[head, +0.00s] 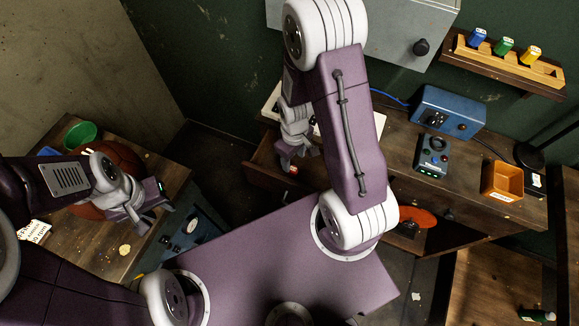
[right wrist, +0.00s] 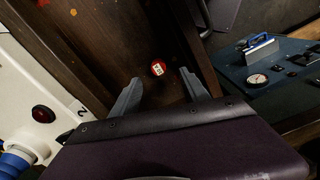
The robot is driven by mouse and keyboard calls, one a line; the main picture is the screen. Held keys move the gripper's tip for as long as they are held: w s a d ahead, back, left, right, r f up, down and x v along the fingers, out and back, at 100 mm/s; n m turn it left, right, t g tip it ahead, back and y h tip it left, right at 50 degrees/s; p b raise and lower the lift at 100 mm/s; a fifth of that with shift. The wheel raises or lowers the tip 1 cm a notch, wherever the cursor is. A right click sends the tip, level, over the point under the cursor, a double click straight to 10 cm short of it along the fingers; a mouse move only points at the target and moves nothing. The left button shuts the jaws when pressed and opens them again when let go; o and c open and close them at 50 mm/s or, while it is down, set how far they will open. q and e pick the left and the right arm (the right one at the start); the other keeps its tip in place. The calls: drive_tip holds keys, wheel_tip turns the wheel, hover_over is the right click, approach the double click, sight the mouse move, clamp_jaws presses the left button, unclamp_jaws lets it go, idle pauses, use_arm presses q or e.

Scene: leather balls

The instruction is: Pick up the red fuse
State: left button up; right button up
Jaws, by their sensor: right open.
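The red fuse (right wrist: 158,68), a small red piece with a white marked face, lies in an open wooden drawer in the right wrist view. In the head view it is a small red and white spot (head: 293,170) by my right gripper. My right gripper (head: 286,160) is open over the drawer. In the right wrist view its two fingers (right wrist: 161,80) are apart, with the fuse seen between and just beyond the tips, not gripped. My left gripper (head: 150,208) is at the left over the side table; its jaw gap is unclear.
The drawer (head: 262,172) juts from a wooden bench. On the bench are a blue device (head: 447,112), a dark control box (head: 432,155) and an orange bin (head: 502,180). A rack (head: 510,62) holds blue, green and yellow pieces.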

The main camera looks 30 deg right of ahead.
sight(294, 169)
drive_tip(key=f, duration=0.4)
drive_tip(key=shift+w+d+f+b, duration=0.1)
drive_tip(key=shift+w+d+b, duration=0.05)
drive_tip(key=shift+w+b, duration=0.15)
wheel_tip(294, 169, down, 5)
drive_tip(key=shift+s+r+b, duration=0.15)
drive_tip(key=shift+b, duration=1)
drive_tip(key=shift+f, duration=0.3)
drive_tip(key=shift+r, duration=0.1)
drive_tip(key=shift+c, duration=0.8)
clamp_jaws()
